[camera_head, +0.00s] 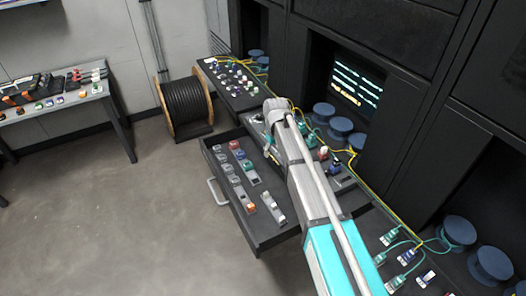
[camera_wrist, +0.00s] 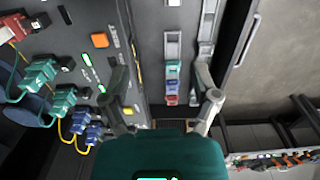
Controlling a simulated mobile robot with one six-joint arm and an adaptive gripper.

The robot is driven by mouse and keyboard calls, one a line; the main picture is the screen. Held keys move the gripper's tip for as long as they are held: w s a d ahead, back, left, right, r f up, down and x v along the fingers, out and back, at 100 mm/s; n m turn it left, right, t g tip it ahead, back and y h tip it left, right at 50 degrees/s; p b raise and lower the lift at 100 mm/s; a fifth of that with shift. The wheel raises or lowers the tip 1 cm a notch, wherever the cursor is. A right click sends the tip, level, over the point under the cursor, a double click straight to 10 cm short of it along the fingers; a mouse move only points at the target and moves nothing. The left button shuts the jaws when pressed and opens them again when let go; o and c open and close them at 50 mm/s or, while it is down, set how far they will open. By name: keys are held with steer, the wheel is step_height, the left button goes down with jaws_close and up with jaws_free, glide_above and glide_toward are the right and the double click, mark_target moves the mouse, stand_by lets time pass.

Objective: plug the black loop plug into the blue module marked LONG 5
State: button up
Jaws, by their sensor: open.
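My gripper (camera_wrist: 161,78) is open and empty in the wrist view, its two fingers spread above the gap between the panel and the open drawer. In the head view my arm hides most of the gripper. Blue modules (camera_wrist: 94,132) with yellow fibres sit on the panel at lower left in the wrist view. A blue piece (camera_wrist: 172,84) stands in a drawer rail between a green and a red one. Small black blocks (camera_wrist: 67,64) stand beside the coloured plugs; I cannot tell whether one is the black loop plug. No LONG 5 marking is readable.
The drawer (camera_head: 262,239) is pulled out and holds several rows of modules. Green plugs (camera_wrist: 40,72) with cables and an orange button (camera_wrist: 99,40) are on the panel. A cable spool (camera_head: 185,105) and a side bench (camera_head: 52,111) stand at left. The floor between is clear.

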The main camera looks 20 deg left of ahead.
steer(key=shift+s+a, duration=0.5)
steer(key=shift+a, duration=0.4)
steer(key=shift+s+a, duration=0.5)
steer(key=shift+a, duration=0.35)
steer(key=shift+d, duration=0.1)
steer(key=s+d+f+m+b, duration=0.15)
steer(key=d+m, duration=0.35)
steer(key=d, duration=2.2)
steer(key=s+d+f+m+b, duration=0.1)
steer(key=s+d, duration=0.4)
steer(key=d, duration=0.5)
steer(key=s+d+f+m+b, duration=0.2)
steer(key=s+d+m, duration=0.2)
steer(key=d, duration=0.7)
steer(key=shift+s+d, duration=0.3)
steer(key=shift+s, duration=0.3)
steer(key=shift+c, duration=0.2)
steer(key=shift+c, duration=1.3)
